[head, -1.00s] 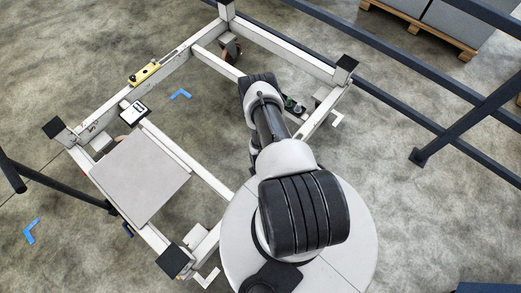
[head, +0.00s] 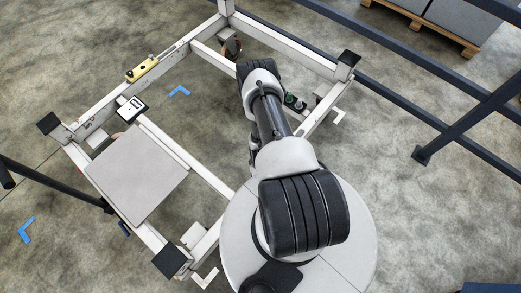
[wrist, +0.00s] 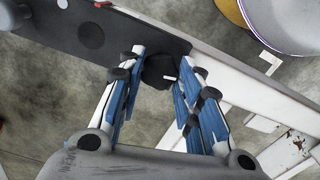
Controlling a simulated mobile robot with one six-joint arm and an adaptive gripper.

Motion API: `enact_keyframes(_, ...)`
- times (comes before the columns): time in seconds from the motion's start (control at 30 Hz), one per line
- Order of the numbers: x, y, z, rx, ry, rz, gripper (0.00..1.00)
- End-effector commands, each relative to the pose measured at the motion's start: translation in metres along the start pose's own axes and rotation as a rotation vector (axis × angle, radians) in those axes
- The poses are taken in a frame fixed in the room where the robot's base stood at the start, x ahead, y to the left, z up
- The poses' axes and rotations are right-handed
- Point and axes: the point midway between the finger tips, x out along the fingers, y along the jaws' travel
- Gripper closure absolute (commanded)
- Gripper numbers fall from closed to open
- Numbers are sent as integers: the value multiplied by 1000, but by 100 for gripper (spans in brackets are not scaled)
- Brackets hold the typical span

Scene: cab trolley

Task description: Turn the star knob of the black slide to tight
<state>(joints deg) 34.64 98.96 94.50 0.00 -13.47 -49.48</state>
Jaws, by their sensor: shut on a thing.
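In the wrist view my gripper (wrist: 162,66) has its two blue-padded fingers closed on the black star knob (wrist: 158,72), one finger on each side. A short white mark shows on the knob, whose lobes are partly hidden by the fingers. A dark flat bar (wrist: 75,28), which looks like the black slide, runs beyond the fingertips beside a white rail. How tight the knob sits cannot be seen. In the head view my arm hides the gripper and the knob.
The white trolley frame (head: 207,180) surrounds open floor. It carries a grey plate (head: 137,177), a yellow device (head: 142,69) and a small black-and-white box (head: 131,109). Small round green-topped parts (head: 293,101) sit right of my arm. Dark railings (head: 430,115) run at right.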

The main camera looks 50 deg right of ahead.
Motion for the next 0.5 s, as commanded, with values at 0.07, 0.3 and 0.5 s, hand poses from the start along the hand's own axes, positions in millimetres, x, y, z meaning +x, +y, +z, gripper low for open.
enact_keyframes(0.07, 1, 0, 0, 72, -1, -1, 92)
enact_keyframes(0.3, 1, 0, 0, 299, -1, -1, 92)
enact_keyframes(0.5, 1, 0, 0, 489, 0, 0, 92)
